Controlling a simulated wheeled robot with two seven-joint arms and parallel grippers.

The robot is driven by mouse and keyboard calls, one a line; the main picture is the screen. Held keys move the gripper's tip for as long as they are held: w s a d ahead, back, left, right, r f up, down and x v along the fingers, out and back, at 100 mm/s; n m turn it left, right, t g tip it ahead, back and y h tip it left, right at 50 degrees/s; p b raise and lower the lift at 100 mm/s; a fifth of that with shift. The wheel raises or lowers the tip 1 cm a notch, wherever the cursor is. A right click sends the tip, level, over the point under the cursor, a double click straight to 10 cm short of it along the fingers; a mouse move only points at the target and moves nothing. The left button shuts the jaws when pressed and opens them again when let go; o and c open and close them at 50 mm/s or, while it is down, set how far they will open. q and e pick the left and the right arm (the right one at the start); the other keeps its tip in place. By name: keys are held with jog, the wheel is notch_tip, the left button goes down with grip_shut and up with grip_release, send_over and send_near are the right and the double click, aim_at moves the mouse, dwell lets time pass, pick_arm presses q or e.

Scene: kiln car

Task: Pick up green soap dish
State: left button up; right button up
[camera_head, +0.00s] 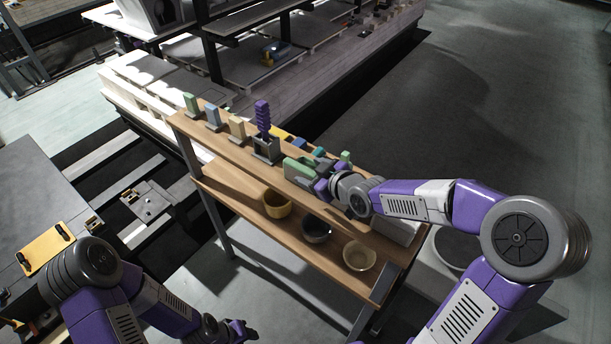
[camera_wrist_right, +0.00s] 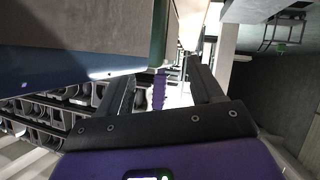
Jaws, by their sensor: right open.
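The green soap dish (camera_head: 298,170) appears to be the light green, low piece on the top board of the wooden shelf rack (camera_head: 233,150). My right gripper (camera_head: 318,183) is beside its right end, and my wrist partly hides that area. In the right wrist view my right gripper (camera_wrist_right: 161,72) is open, with nothing held between its fingers. A dark green edge (camera_wrist_right: 158,35) shows close above the fingers; I cannot tell if it is the dish. My left gripper (camera_head: 236,331) is low at the bottom, away from the rack, and its jaw opening is unclear.
A purple ribbed piece (camera_head: 263,116) stands in a grey holder (camera_head: 267,150) left of the dish. Small upright blocks (camera_head: 191,103) stand farther left. The lower board holds a yellow bowl (camera_head: 277,205), a dark bowl (camera_head: 316,229) and a beige bowl (camera_head: 359,256). Floor at right is clear.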

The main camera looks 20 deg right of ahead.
aim_at(304, 170)
jog(key=shift+x, duration=1.8)
jog(key=shift+a, duration=0.15)
jog(key=shift+s+r, duration=0.1)
grip_shut()
